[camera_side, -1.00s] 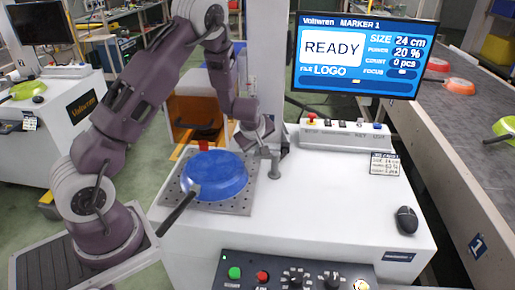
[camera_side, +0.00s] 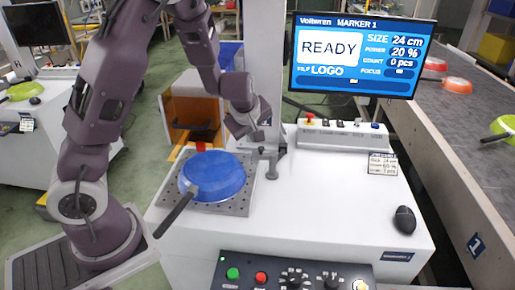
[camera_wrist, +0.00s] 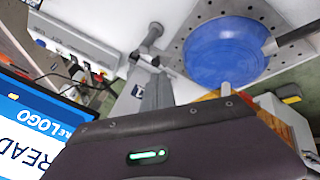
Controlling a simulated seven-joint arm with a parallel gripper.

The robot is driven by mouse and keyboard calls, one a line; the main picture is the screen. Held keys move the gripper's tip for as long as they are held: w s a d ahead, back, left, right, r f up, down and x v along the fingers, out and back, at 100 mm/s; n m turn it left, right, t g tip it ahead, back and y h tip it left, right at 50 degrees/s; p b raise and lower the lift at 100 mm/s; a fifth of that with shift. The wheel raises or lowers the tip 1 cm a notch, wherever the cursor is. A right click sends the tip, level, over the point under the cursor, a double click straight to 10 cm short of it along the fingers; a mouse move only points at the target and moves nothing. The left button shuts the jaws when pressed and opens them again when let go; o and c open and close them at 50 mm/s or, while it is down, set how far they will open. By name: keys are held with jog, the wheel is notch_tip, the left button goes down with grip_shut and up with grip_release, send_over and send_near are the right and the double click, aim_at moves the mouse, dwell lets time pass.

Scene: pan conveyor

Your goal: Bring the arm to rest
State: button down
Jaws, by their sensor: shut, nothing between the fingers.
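My gripper (camera_side: 247,126) hangs beside the marker's column, above and to the right of the blue pan, and is apart from it. Its fingers (camera_wrist: 157,94) are shut and empty in the wrist view. The blue pan (camera_side: 214,176) lies bottom up on a perforated metal plate (camera_side: 240,205), its dark handle pointing to the front left. The pan also shows in the wrist view (camera_wrist: 225,50), clear of the fingers.
A screen (camera_side: 358,55) reading READY stands at the back right of the white bench (camera_side: 325,222). A mouse (camera_side: 404,219) and a button panel (camera_side: 290,275) are at the front. A conveyor (camera_side: 450,120) with pans runs along the right. An orange-sided bin (camera_side: 195,105) stands behind the pan.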

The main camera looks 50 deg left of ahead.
jog(key=s+d+r+m+t+h, duration=0.1)
jog(key=s+d+r+m+h, duration=0.4)
jog(key=s+d+r+m, duration=0.75)
jog(key=s+m, duration=0.1)
jog(key=s, duration=0.5)
jog(key=s+d+r+m, duration=0.2)
jog(key=s+r+m, duration=0.1)
jog(key=s, duration=0.5)
jog(key=shift+s+r+m+y, duration=0.2)
jog(key=shift+s+m+y, duration=0.1)
jog(key=shift+s+m, duration=0.15)
jog(key=shift+w, duration=0.1)
